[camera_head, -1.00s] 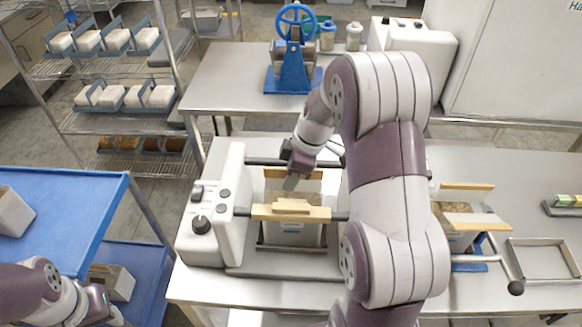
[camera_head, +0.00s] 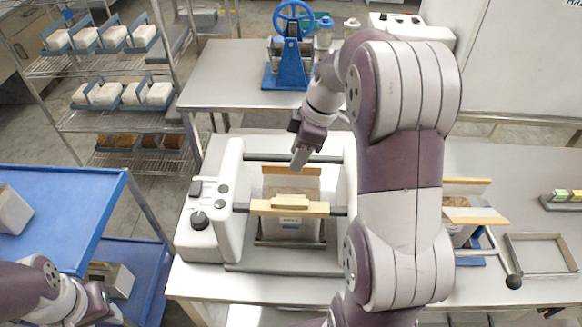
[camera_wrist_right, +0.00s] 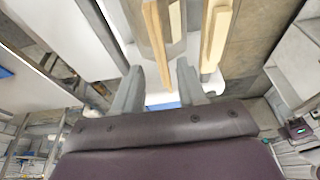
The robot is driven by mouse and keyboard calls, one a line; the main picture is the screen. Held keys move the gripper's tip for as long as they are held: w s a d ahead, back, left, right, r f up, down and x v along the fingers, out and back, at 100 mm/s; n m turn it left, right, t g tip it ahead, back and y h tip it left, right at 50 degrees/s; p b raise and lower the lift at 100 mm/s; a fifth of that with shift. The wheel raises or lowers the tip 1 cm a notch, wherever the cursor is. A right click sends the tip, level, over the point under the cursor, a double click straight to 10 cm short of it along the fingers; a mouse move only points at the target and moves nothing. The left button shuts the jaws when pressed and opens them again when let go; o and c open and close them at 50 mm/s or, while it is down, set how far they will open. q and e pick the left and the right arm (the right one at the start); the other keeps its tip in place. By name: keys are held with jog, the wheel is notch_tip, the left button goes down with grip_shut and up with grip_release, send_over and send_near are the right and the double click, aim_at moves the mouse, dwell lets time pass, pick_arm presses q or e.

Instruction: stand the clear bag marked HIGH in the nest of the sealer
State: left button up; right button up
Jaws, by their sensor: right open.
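A clear bag (camera_head: 291,185) with a tan top edge stands in the sealer (camera_head: 231,205), behind and below its wooden bar (camera_head: 290,207). A pale label shows on the bag below the bar, but I cannot read its mark. The bar hides part of the bag, and I cannot tell how it sits on the nest floor. My right gripper (camera_head: 300,158) is open and empty, above the bag's top edge and apart from it. In the right wrist view its two fingers (camera_wrist_right: 163,85) are spread. My left gripper (camera_head: 98,303) is at the lower left, its fingers unclear.
Another bag stand with wooden strips (camera_head: 470,215) is right of my right arm, beside an empty metal frame (camera_head: 540,254). A blue hand-wheel device (camera_head: 291,60) stands on the rear table. A blue cart (camera_head: 70,200) is at left, with a wire rack behind it.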

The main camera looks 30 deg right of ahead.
pick_arm(q)
notch_tip(320, 180, up, 6)
jog(key=f+p, duration=0.1)
jog(key=p, duration=0.2)
pick_arm(e)
jog(key=v, duration=0.5)
jog(key=shift+a+r, duration=0.1)
jog(key=s+a+f+m, duration=0.1)
jog(key=a, duration=0.1)
jog(key=s+a+f+m+h, duration=0.1)
jog(key=s+a+m, duration=0.1)
jog(key=s+a+f+m+g, duration=0.1)
jog(key=s+a+m, duration=0.1)
jog(key=shift+a+f+h, duration=0.15)
jog(key=shift+f+h, duration=0.15)
jog(key=shift+f, duration=0.05)
jog(key=s+a+f+m+h, duration=0.1)
jog(key=s+a+f+m, duration=0.1)
jog(key=s+a+m, duration=0.35)
pick_arm(q)
notch_tip(320, 180, down, 5)
jog(key=b, duration=0.6)
jog(key=shift+w+f, duration=0.1)
jog(key=shift+f, duration=0.05)
pick_arm(e)
notch_tip(320, 180, down, 6)
jog(key=s, duration=0.1)
jog(key=shift+s+d+f+m+t, duration=0.15)
jog(key=shift+d+f+m+t, duration=0.15)
jog(key=shift+m, duration=0.15)
